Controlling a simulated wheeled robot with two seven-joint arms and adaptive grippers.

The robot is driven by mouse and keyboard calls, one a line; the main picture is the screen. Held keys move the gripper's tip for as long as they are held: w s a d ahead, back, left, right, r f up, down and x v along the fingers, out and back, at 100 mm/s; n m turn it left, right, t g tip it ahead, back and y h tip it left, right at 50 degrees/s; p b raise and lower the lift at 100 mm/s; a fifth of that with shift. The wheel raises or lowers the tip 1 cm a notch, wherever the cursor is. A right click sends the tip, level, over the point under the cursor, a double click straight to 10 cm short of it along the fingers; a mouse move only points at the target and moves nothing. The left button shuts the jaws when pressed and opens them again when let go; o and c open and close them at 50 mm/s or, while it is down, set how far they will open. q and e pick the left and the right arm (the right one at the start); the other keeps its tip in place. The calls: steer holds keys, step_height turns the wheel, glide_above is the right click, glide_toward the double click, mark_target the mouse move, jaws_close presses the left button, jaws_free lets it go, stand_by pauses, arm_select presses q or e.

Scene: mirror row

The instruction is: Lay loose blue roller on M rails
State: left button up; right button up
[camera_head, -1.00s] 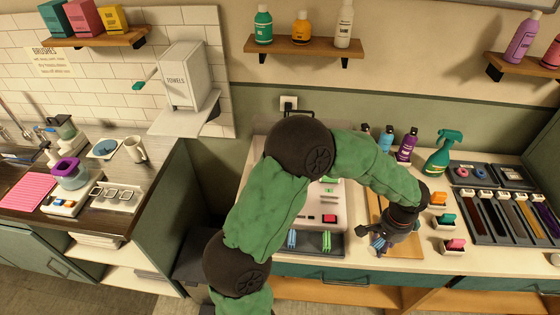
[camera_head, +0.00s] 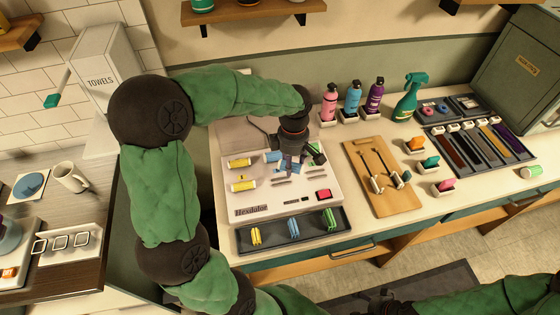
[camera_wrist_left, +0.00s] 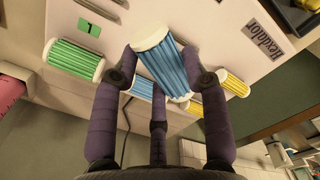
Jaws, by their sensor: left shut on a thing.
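My left gripper (camera_head: 290,165) is shut on a blue roller with white ends, seen close up in the left wrist view (camera_wrist_left: 165,65). It holds the roller over the white panel (camera_head: 258,206), tilted in the wrist view; I cannot tell whether it touches the panel. Another blue roller (camera_head: 272,156) lies on the panel beside the gripper, as do two yellow rollers (camera_head: 240,162) and a green roller (camera_wrist_left: 75,60). The rails under the held roller are hidden, and no M is readable. The dark end of my right arm (camera_head: 385,306) is at the bottom edge, its fingers unclear.
A wooden board (camera_head: 372,172) with metal tools lies to the right. Bottles (camera_head: 352,98) stand behind. Small coloured blocks and a slotted rack (camera_head: 470,158) are further right.

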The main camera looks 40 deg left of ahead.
mark_target(280, 161)
arm_select(q)
steer(key=a+n, duration=0.1)
steer(key=n, duration=0.1)
steer(key=s+a+n, duration=0.1)
steer(key=n, duration=0.1)
steer(key=s+n, duration=0.1)
steer(key=n, duration=0.1)
steer(key=shift+a+r+b, duration=0.25)
steer(key=shift+a+b, duration=0.15)
steer(key=shift+f+b, duration=2.25)
steer(key=shift+f, duration=0.85)
steer(key=shift+f, duration=0.2)
steer(key=o, duration=1.2)
steer(key=o, duration=0.3)
steer(key=shift+o, duration=0.2)
